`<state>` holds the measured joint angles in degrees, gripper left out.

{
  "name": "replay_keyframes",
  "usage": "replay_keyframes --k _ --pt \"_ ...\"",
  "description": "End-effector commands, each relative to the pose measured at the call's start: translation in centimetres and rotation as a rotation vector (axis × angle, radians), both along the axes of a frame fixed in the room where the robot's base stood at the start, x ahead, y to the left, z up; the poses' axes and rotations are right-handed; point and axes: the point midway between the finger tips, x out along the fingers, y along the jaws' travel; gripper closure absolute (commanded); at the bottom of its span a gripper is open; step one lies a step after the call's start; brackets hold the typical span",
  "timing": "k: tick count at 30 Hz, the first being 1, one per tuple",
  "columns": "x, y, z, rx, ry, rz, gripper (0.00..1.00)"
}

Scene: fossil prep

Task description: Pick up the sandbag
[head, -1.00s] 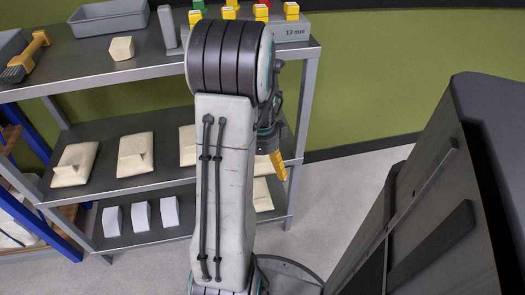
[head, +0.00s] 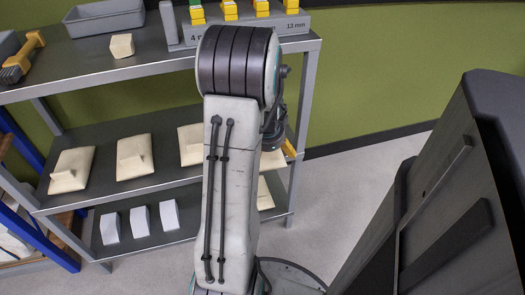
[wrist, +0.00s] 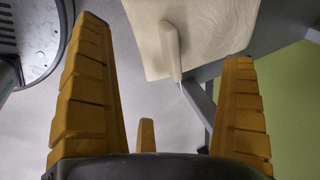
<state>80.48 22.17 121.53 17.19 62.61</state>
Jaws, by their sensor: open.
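Cream sandbags, each with a raised tab, lie on the middle shelf: one at the left (head: 72,170), one in the middle (head: 135,158), and one at the right (head: 190,146), partly hidden by my arm. Another cream piece (head: 265,195) shows beside my arm on the lower shelf, mostly hidden. In the wrist view a pale sandbag (wrist: 215,30) with an upright tab lies beyond my fingers, near a grey shelf edge; I cannot tell which one it is. My gripper (wrist: 165,45) is open and empty, with the tab between its fingers in the picture, apart from them.
The grey shelf unit (head: 110,192) also holds white blocks (head: 140,219) below. Its top bears a brush (head: 22,57), a small cream block (head: 121,45), a grey tray (head: 103,16) and yellow-topped pieces. A dark cabinet (head: 450,190) stands at right; floor shows between.

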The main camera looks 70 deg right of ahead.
Motion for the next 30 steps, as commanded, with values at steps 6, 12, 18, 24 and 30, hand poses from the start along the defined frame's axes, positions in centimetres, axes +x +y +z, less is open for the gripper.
replay_keyframes --k 6,12,18,24,30 --pt "0.0 -0.1 -0.7 -0.001 0.0 -0.001 0.0" --pt "-0.1 -0.3 -2.2 0.0 0.0 -0.002 0.0" --pt "-0.1 -0.7 -4.0 -0.001 0.001 -0.002 0.0" --pt "0.0 -1.2 -5.1 0.0 0.001 -0.002 0.0" --pt "0.0 -1.3 -5.1 0.0 0.001 -0.002 0.0"
